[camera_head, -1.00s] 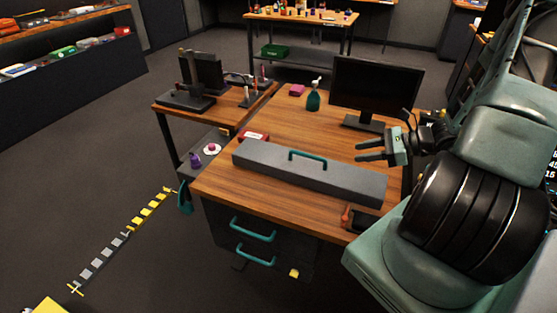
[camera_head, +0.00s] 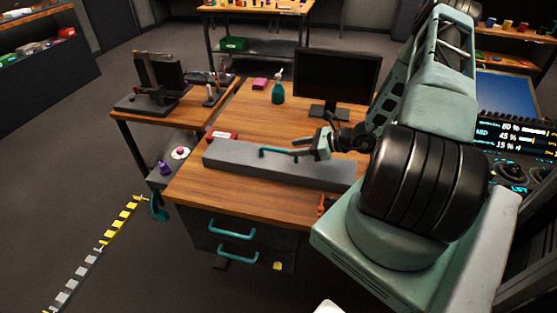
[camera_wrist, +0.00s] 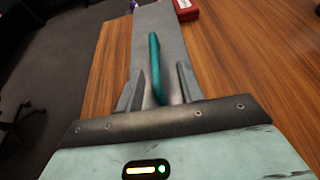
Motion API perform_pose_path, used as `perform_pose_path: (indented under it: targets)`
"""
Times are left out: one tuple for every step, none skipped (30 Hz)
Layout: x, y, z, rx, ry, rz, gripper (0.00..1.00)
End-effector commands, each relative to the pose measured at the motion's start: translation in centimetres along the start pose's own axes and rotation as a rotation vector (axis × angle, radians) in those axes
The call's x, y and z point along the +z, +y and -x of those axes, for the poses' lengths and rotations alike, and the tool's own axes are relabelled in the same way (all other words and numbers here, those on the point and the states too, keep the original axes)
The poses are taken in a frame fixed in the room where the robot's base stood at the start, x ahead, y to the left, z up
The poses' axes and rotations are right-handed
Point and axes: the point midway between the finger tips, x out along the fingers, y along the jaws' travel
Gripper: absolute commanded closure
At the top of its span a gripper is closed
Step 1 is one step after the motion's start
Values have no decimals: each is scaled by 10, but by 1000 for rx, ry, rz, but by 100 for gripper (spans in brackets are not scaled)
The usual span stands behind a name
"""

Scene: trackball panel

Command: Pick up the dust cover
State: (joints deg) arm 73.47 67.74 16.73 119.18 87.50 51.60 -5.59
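The dust cover (camera_head: 235,162) is a long grey box lying on the wooden desk, with a teal bar handle (camera_head: 268,152) on top. In the wrist view the cover (camera_wrist: 165,20) runs away from me, and its handle (camera_wrist: 154,55) passes between my two fingers. My gripper (camera_head: 298,150) is at the right end of the handle. In the wrist view my gripper (camera_wrist: 160,74) is open, with gaps visible beside the handle. Whether the fingers are low enough to straddle the bar fully is hard to tell.
A red box (camera_head: 220,136) lies behind the cover's left end and also shows in the wrist view (camera_wrist: 186,10). A monitor (camera_head: 336,76), green spray bottle (camera_head: 278,92) and pink block (camera_head: 260,84) stand farther back. A small orange-handled item (camera_head: 321,204) lies near the front edge.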

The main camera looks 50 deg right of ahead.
Motion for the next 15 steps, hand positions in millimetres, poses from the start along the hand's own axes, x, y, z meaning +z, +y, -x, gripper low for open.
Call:
perform_pose_path:
  targets:
    - [1, 1, -3, 2, -1, 0, 62]
    - [2, 2, -6, 3, -1, 0, 62]
    - [3, 3, -10, 4, -2, -1, 62]
    - [5, 4, -14, 4, -3, -2, 62]
    - [6, 6, -18, 5, -3, -2, 62]
    - [7, 8, -24, 5, -2, -3, 62]
    - [8, 9, -29, 6, -2, -2, 62]
    - [8, 10, -33, 5, -1, -2, 62]
    - [6, 9, -39, 3, -1, -1, 62]
    - [6, 8, -43, 3, -2, 0, 62]
    - [6, 9, -46, 3, -2, 0, 62]
    - [6, 8, -49, 2, -2, -1, 62]
    - [5, 8, -50, 1, -2, -1, 62]
    - [5, 8, -52, 1, -2, 0, 62]
    - [5, 8, -53, 0, -1, 0, 62]
